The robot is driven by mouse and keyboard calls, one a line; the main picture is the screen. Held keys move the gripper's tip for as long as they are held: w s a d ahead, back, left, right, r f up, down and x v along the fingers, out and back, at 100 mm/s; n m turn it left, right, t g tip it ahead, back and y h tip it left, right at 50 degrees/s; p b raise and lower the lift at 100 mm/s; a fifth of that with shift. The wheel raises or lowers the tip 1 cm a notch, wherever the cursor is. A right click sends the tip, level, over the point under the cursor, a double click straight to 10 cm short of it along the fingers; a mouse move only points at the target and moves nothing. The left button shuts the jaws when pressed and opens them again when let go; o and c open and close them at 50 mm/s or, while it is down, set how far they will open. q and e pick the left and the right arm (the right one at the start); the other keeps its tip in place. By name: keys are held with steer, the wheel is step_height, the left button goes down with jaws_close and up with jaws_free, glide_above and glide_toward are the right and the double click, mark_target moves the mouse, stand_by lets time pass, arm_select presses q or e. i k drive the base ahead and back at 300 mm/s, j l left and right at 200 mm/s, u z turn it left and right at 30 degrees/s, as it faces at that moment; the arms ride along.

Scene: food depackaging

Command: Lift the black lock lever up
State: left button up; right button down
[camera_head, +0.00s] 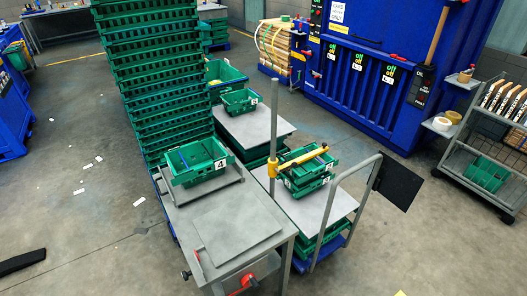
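I cannot clearly identify the black lock lever. A grey metal table (183,216) stands at the lower middle, with a flat grey plate (237,224) on its top. A small black and red knob-like part (186,274) sticks out at its front left corner. A red handle (243,285) with a dark end sits at its front edge, partly cut off by the picture's bottom. Neither gripper can be made out. A dark shape at the lower left edge is too unclear to name.
A green crate marked 4 (198,161) sits at the table's back. Tall stacked green crates (155,80) stand behind. To the right, a cart (335,201) carries small green crates (306,167) near a yellow-jointed post (273,120). A blue container (355,75) is behind. The left floor is mostly open.

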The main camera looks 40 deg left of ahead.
mark_target(294, 165)
steer(key=i+u, duration=0.2)
steer(key=u, duration=0.3)
steer(key=i+l+u, duration=0.2)
steer(key=u, duration=0.25)
steer(key=i+l+u, duration=0.2)
steer(key=u, duration=0.3)
steer(key=i+l+u, duration=0.1)
steer(key=l+u, duration=0.2)
steer(key=u, duration=0.15)
steer(key=i+l+u, duration=0.1)
steer(key=l+u, duration=0.2)
steer(key=u, duration=0.2)
steer(key=i+l+u, duration=0.1)
steer(key=l+u, duration=0.15)
steer(key=i+l+u, duration=0.1)
steer(key=l+u, duration=0.15)
steer(key=l, duration=0.2)
